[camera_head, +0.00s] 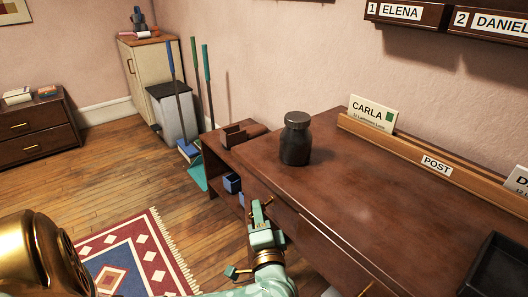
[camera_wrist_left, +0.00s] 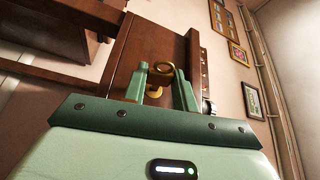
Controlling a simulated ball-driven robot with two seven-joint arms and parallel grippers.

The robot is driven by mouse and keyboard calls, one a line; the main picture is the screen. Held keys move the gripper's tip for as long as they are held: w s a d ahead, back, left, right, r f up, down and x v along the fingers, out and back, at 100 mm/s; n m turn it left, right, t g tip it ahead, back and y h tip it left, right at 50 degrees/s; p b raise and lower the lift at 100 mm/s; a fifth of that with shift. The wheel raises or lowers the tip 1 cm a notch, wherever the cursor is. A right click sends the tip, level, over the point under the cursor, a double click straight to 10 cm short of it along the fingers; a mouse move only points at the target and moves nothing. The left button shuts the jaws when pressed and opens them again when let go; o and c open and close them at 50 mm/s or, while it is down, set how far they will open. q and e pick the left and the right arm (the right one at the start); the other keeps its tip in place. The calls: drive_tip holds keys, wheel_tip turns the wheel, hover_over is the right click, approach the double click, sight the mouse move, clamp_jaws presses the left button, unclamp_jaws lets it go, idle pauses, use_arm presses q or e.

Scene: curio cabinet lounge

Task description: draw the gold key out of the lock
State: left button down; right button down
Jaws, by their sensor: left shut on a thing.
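My left gripper (camera_head: 262,213) is at the front of the brown wooden cabinet (camera_head: 345,200), near its left end. In the left wrist view its two green fingers (camera_wrist_left: 168,88) are shut on the gold key (camera_wrist_left: 163,69), whose ring-shaped bow shows between and above the fingertips. A small gold bit of the key also shows at the fingertips in the head view (camera_head: 268,202). The lock is hidden by the gripper and key, so I cannot tell whether the key's shaft is still inside it. My right gripper is not in view.
A dark jar (camera_head: 295,140) stands on the cabinet top. A POST rail (camera_head: 430,160) with a CARLA card (camera_head: 373,114) runs along the back, and a black tray (camera_head: 498,268) is at right. Below at left is an open shelf with blue items (camera_head: 232,183). The floor by the rug (camera_head: 135,262) is clear.

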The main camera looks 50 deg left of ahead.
use_arm(q)
drive_tip(key=shift+s+a, duration=0.15)
drive_tip(key=shift+s, duration=2.05)
